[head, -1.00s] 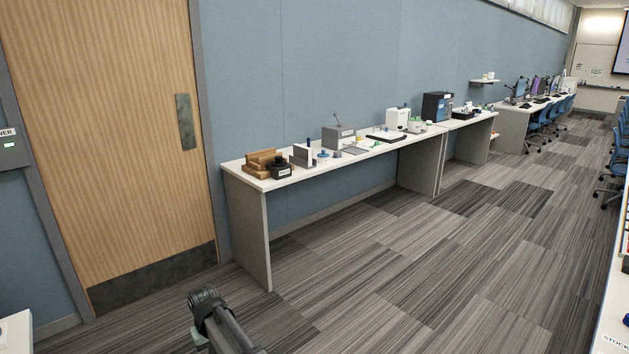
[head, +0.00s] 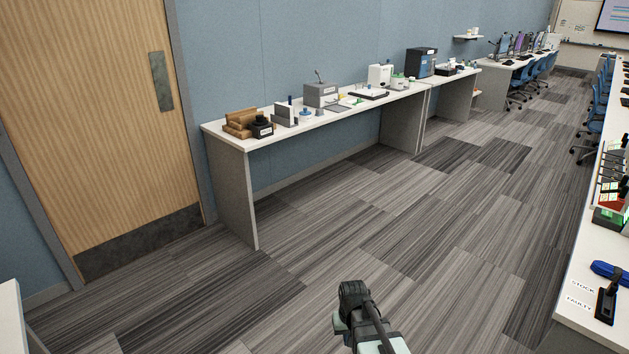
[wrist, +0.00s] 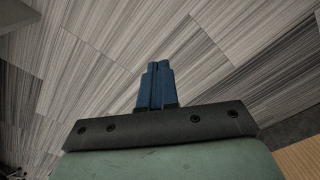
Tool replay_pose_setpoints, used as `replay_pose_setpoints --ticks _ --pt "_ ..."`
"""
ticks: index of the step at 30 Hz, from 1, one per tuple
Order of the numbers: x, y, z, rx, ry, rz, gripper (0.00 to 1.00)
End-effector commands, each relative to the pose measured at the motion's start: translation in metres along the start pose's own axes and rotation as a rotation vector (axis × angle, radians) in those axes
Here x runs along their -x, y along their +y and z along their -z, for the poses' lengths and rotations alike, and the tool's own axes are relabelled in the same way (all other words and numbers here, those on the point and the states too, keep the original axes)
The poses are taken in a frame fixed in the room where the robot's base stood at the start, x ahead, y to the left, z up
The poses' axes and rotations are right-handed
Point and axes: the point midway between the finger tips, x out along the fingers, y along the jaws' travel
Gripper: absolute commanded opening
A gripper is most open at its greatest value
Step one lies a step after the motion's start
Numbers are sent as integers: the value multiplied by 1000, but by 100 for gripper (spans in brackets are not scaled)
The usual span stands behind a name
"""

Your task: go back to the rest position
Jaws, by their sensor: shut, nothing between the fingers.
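My gripper shows in the wrist view (wrist: 155,84) with its two blue fingers pressed together and nothing between them. In the head view part of my arm shows at the bottom, right of the middle, over open floor. The gripper's fingers cannot be made out in the head view.
A long white bench (head: 345,119) with lab items stands along the blue wall. A wooden door (head: 95,120) is at the left. Another white table (head: 590,255) with a blue case (head: 609,270) runs along the right edge. The carpet between is clear.

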Motion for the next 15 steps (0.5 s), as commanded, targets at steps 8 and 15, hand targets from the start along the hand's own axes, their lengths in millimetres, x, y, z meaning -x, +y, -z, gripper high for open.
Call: replay_pose_setpoints --ticks 8,15 --pt "-7 54 -43 -99 0 0 0" --pt "-31 62 -68 -119 -44 2 0"
